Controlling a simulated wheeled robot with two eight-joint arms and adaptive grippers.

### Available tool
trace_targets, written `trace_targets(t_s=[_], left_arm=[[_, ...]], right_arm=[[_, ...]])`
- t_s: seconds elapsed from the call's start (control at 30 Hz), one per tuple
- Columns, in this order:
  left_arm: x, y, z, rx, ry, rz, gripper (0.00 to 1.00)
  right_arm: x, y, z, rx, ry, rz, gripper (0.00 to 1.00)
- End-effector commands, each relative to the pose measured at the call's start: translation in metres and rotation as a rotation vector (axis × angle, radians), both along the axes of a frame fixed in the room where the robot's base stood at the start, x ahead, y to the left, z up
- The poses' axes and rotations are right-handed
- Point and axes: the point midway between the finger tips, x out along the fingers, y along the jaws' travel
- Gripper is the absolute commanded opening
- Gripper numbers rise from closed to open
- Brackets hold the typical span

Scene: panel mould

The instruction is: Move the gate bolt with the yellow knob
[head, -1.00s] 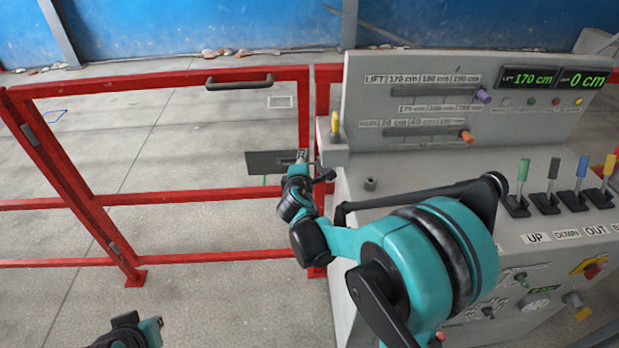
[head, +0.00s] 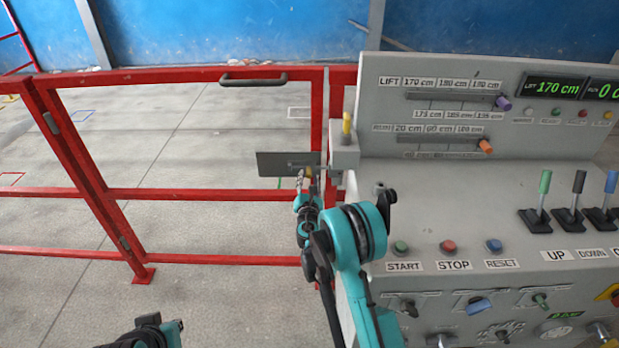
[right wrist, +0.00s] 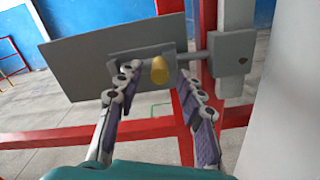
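The yellow knob (right wrist: 160,70) of the gate bolt (right wrist: 190,59) stands out in front of a grey plate (right wrist: 85,62) in the right wrist view. The bolt's rod runs right to a grey block (right wrist: 232,63). In the head view the plate (head: 274,163) sits at the gate's latch side, with the knob (head: 309,172) small there. My right gripper (right wrist: 156,74) is open, with one finger on each side of the knob; I see gaps, so it does not grip it. My left gripper (head: 150,332) is low at the bottom edge, its fingers unclear.
The red gate (head: 215,195) with a dark handle (head: 253,80) fills the left. The grey console (head: 455,215) with levers and buttons stands close on the right of my right arm. A separate yellow lever (head: 347,124) rises above the block. Open floor lies behind the gate.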

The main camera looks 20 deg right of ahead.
Motion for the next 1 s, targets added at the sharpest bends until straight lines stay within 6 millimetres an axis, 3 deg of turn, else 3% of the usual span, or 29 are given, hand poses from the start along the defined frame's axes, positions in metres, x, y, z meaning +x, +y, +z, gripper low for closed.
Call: trace_targets(t_s=[0.2, 0.53, 0.67, 0.7, 0.87, 1.0], left_arm=[[0.0, 0.0, -0.009, 0.0, 0.0, 0.0, 0.0], [0.0, 0.0, -0.009, 0.0, 0.0, 0.0, 0.0], [0.0, 0.0, -0.009, 0.0, 0.0, 0.0, 0.0], [0.0, 0.0, -0.009, 0.0, 0.0, 0.0, 0.0], [0.0, 0.0, -0.009, 0.0, 0.0, 0.0, 0.0], [0.0, 0.0, -0.009, 0.0, 0.0, 0.0, 0.0]], right_arm=[[0.025, -0.007, -0.001, 0.002, 0.0, -0.001, 0.38], [0.029, -0.008, 0.001, 0.002, 0.0, -0.001, 0.38], [0.029, -0.008, 0.001, 0.003, 0.0, -0.001, 0.04], [0.029, -0.008, 0.001, 0.003, 0.0, -0.001, 0.0], [0.029, -0.008, 0.001, 0.003, 0.0, -0.001, 0.0], [0.032, 0.003, 0.001, 0.003, -0.001, 0.002, 0.0]])
